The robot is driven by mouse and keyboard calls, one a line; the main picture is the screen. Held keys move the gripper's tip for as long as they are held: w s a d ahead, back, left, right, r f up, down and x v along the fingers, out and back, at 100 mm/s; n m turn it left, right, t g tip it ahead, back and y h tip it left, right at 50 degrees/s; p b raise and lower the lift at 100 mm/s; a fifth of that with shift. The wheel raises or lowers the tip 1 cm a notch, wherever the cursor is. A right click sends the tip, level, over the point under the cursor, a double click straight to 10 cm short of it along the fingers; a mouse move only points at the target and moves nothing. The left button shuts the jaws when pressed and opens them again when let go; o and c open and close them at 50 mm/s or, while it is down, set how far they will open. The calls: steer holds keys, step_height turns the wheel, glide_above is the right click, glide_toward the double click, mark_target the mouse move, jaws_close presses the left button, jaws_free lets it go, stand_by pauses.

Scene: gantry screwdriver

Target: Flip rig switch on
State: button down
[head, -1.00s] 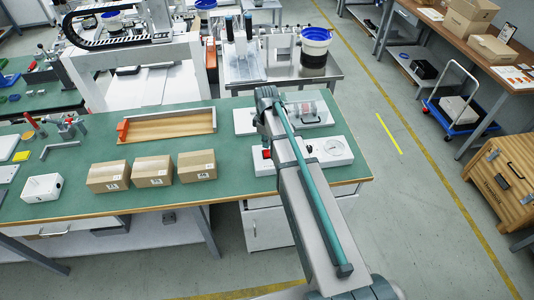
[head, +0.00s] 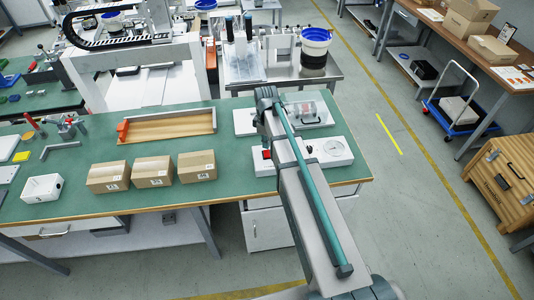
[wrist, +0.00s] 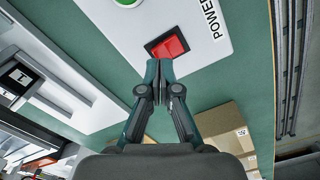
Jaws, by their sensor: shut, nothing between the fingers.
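The rig switch is a red rocker (wrist: 168,47) in a dark frame on a white panel (wrist: 185,18) marked "POWER". It also shows in the head view as a small red spot (head: 266,154) on the white control box (head: 330,152), just left of my arm. My gripper (wrist: 158,64) is shut and empty. Its fingertips are at the near edge of the rocker in the wrist view; I cannot tell whether they touch it. In the head view my arm hides the gripper and the middle of the box. Which way the rocker is tipped is unclear.
A green button (wrist: 127,2) sits on the panel near the switch. Several cardboard boxes (head: 152,171) stand left of the control box on the green bench (head: 230,195). A clear-covered fixture (head: 306,110) stands behind it. A shallow wooden tray (head: 170,126) lies further left.

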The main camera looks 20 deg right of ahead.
mark_target(266, 151)
steer(key=shift+f+b, duration=0.55)
steer(key=shift+f, duration=0.7)
stand_by(0.8)
steer(key=shift+r+p, duration=2.25)
steer(key=shift+r, duration=1.3)
